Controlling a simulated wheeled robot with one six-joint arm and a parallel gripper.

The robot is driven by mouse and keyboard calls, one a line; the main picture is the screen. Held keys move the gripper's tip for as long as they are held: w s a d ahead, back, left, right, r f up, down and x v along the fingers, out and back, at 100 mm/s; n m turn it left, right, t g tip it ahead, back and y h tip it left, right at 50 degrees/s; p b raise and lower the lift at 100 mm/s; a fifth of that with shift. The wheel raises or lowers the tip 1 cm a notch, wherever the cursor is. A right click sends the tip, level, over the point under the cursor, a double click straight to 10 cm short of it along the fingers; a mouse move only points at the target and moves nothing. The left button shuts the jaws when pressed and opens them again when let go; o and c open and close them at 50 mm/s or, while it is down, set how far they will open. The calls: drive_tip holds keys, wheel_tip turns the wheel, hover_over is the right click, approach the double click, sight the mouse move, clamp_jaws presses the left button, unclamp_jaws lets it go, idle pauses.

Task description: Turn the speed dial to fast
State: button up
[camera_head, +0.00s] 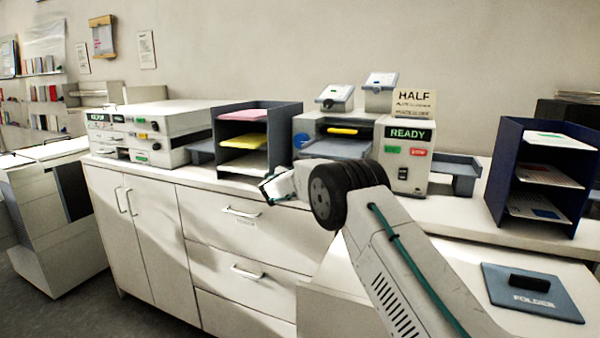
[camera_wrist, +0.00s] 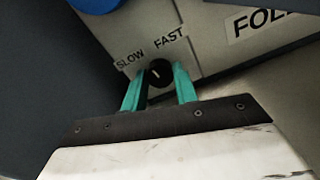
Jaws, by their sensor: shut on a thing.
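The speed dial (camera_wrist: 160,73) is a small round black knob with a white pointer mark, on a light grey panel in the wrist view. The label SLOW (camera_wrist: 131,61) is at its upper left and the label FAST (camera_wrist: 169,40) at its upper right. The mark looks roughly upright in the picture; its exact setting is hard to tell. My gripper's teal fingers (camera_wrist: 159,82) are shut on the dial, one on each side. In the head view my gripper (camera_head: 268,188) is by the counter's front edge; the dial cannot be made out there.
A machine with a READY display (camera_head: 408,134) stands on the counter behind my arm, with a HALF sign (camera_head: 414,102) on top. A paper rack (camera_head: 285,130) is to its left and a blue rack (camera_head: 505,165) to its right. A folder pad (camera_head: 530,292) lies at front right.

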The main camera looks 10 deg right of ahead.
drive_tip(key=m, duration=0.4)
drive_tip(key=o, duration=1)
drive_tip(key=shift+s, duration=0.1)
drive_tip(key=v, duration=0.7)
drive_tip(key=shift+s+a, duration=0.25)
